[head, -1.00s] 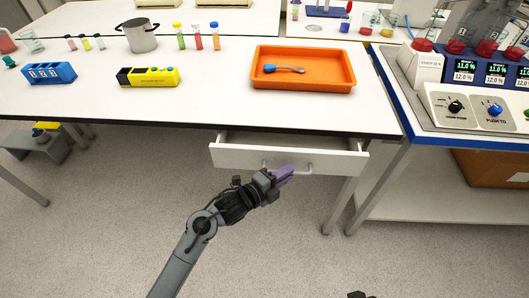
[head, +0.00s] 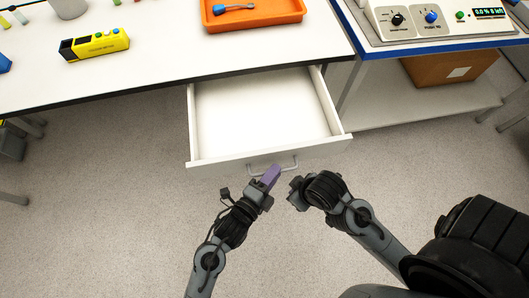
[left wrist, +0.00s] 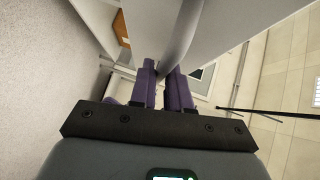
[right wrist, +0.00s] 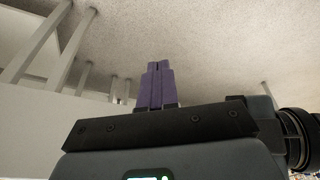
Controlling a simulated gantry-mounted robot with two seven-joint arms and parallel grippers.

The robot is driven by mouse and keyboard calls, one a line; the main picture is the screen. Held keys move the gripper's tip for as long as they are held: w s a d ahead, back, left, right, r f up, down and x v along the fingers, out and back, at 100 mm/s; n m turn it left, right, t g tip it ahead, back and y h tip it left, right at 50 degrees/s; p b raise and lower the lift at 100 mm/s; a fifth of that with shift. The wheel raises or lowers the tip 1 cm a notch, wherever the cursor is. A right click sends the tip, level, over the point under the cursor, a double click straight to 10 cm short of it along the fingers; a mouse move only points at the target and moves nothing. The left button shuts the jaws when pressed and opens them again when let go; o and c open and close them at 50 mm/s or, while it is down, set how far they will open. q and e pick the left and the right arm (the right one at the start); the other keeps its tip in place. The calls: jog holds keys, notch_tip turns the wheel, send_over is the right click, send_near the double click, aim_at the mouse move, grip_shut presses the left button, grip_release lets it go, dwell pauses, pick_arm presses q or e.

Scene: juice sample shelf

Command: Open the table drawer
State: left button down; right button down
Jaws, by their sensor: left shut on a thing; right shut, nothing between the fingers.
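The table drawer (head: 262,115) is pulled well out from under the white table in the head view, and its white inside is empty. Its curved handle (head: 274,168) is on the front panel. My left gripper (head: 271,178), with purple fingers, is at the handle. In the left wrist view the left fingers (left wrist: 162,88) are closed around the handle bar (left wrist: 181,45). My right gripper (head: 294,190) is just right of the left one, below the drawer front. In the right wrist view its purple fingers (right wrist: 157,85) are together with nothing between them.
An orange tray (head: 252,20) with a blue-ended tool and a yellow device (head: 94,43) are on the white table (head: 160,60). A cardboard box (head: 450,68) is on the shelf at right. The floor before the drawer is clear except for my arms.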

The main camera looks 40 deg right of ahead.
pick_arm(q)
jog(key=c, duration=1.2)
grip_release()
jog(key=shift+o, duration=0.2)
jog(key=shift+a, duration=0.1)
jog(key=p+v, duration=0.2)
jog(key=v, duration=0.8)
jog(key=shift+a, duration=0.3)
jog(key=shift+s, duration=0.15)
